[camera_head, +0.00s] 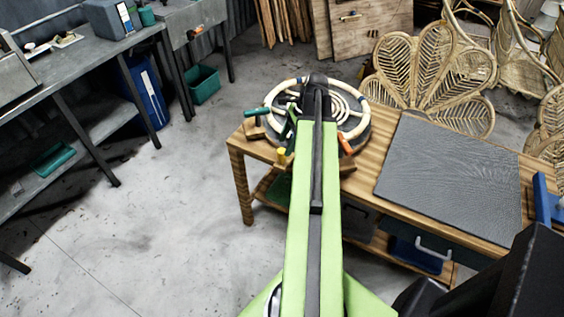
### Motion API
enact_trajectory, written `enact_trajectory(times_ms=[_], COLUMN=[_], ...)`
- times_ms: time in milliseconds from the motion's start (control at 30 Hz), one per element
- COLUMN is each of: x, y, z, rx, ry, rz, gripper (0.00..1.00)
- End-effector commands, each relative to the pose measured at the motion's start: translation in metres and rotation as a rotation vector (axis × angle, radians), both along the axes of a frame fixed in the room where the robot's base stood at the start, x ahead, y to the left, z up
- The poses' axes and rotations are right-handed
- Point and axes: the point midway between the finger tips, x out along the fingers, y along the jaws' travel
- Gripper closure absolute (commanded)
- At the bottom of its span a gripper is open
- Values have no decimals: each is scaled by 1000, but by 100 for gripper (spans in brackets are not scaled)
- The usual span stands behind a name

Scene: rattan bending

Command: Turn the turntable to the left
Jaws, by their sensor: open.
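The turntable (358,103) is a round disc with pale concentric rings and a light rim, at the left end of the wooden workbench (370,185). A green-handled tool (256,112) is at its left edge and an orange-handled one (346,145) at its front right. My green and black arm reaches forward from the bottom of the view. My gripper (317,86) is at the arm's dark far end, over the turntable in the picture. It is open, but its fingers are not clearly visible. The arm hides the middle of the turntable, and contact cannot be told.
A dark grey mat (450,180) covers the bench's right part, with a blue tool (545,200) at its right. A yellow-topped item (282,156) is at the bench's front left. Rattan chairs (430,75) stand behind. A grey side table (75,70) is left; floor between is clear.

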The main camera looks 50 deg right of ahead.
Motion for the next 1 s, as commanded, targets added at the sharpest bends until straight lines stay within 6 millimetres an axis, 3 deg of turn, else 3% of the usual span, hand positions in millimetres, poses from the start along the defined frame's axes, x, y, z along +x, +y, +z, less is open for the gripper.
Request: enact_trajectory(times_ms=[33,200,633,1000], x=[2,7,9,9], y=[4,12,15,15], z=[-20,-39,-43,-43], rx=[0,0,0,0], ry=[0,0,1,1], rz=[1,0,-2,-2], gripper=[44,44,45,94])
